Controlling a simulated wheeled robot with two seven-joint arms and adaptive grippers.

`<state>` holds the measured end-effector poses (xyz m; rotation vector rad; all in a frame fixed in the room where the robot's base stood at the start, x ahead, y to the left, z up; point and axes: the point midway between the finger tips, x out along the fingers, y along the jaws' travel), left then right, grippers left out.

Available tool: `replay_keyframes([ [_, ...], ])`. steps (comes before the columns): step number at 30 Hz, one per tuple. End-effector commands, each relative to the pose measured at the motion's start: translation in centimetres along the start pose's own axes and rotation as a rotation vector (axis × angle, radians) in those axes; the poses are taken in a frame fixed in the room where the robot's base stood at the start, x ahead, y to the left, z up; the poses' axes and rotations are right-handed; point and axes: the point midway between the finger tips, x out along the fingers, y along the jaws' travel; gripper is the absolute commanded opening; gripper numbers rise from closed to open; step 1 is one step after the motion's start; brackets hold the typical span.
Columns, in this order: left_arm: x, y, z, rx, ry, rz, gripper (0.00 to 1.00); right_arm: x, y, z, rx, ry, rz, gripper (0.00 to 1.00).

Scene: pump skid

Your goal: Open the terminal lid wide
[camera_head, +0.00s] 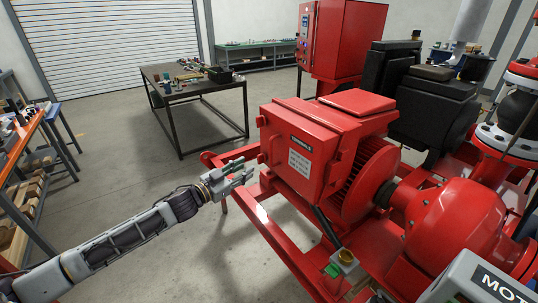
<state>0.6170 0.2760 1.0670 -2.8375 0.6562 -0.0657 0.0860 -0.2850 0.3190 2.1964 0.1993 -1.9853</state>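The red terminal box (335,128) sits on the side of the red motor in the middle of the camera_head view. Its lid (298,172) is the flat red front face with a dark label strip and a white notice plate, and it looks shut against the box. Round red knobs show at its left edge. My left gripper (243,170) is left of the lid, at about its lower half, with fingers pointing toward it. The fingers are spread and empty, and a gap to the lid seems to show. My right gripper is out of view.
The red skid frame (275,232) runs below the box. The red pump (455,225) is at right. A dark worktable (205,92) with tools stands behind, and orange shelving at left. The floor between is clear.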

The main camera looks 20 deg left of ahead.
Motion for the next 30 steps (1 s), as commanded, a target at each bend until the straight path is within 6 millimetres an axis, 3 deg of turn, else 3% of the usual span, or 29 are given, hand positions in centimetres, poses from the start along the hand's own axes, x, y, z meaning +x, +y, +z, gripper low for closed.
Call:
replay_keyframes([
  [10,0.00,0.20,-0.20,-0.216,0.010,0.012,0.34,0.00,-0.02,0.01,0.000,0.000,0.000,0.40],
  [30,0.34,0.14,-0.24,-0.230,0.011,0.011,0.34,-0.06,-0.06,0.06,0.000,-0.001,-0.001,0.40],
])
